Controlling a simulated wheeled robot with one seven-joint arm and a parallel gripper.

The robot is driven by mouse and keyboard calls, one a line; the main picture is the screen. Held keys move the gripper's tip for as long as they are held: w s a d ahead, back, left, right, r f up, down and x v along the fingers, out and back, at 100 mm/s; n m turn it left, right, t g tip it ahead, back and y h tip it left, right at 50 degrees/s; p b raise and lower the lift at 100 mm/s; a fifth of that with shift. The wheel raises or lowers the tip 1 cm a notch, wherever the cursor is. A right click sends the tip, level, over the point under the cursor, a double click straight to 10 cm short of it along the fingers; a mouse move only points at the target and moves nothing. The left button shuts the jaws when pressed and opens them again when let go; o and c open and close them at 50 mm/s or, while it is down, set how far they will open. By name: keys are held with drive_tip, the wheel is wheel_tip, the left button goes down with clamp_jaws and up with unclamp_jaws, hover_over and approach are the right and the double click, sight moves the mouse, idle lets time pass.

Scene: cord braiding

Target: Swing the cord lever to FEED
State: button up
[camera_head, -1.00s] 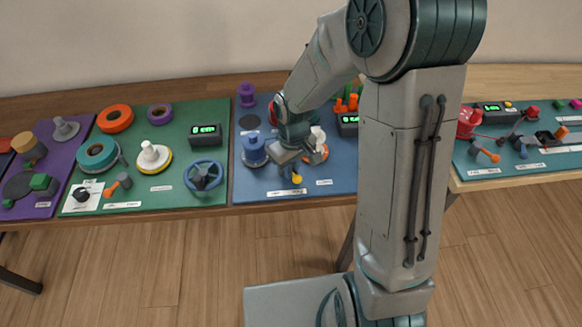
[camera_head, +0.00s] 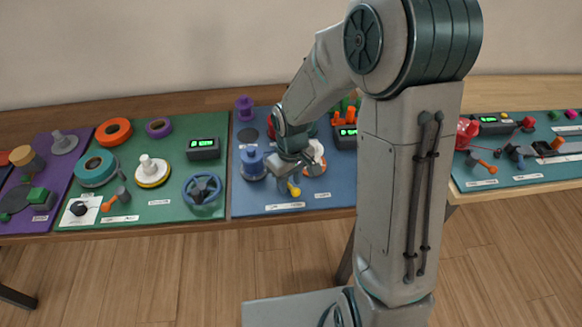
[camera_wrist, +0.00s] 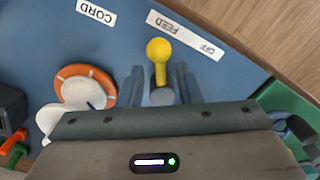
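The cord lever has a yellow ball knob (camera_wrist: 159,48) on a short yellow stem and a grey-blue pivot. In the wrist view it stands between the two fingers of my gripper (camera_wrist: 160,84), which is open with a narrow gap visible on each side of the stem. The knob points toward the FEED end of the white OFF/FEED label (camera_wrist: 185,35); OFF is farther right. A CORD label (camera_wrist: 97,12) lies to the left. In the head view, the yellow knob (camera_head: 294,190) shows just below my gripper (camera_head: 290,172), whose fingers are hard to make out.
The lever sits on a blue board (camera_head: 240,203) near the table's front edge. An orange disc with a white part (camera_wrist: 85,88) is close beside my gripper. A blue spool (camera_head: 252,163) stands left of it, and a black display box (camera_head: 345,136) behind right.

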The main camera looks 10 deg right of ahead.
wheel_tip(320, 180, up, 14)
drive_tip(key=shift+d+f, duration=0.2)
drive_tip(key=shift+f, duration=0.05)
drive_tip(key=shift+w, duration=0.1)
idle(0.4)
drive_tip(key=s+d+r+m+t, duration=0.1)
drive_tip(key=s+d+r+m, duration=0.1)
drive_tip(key=s, duration=0.5)
drive_tip(key=s+d+r+m+t, duration=0.2)
drive_tip(key=s+d+m, duration=0.2)
drive_tip(key=s, duration=0.4)
drive_tip(key=shift+d, duration=0.6)
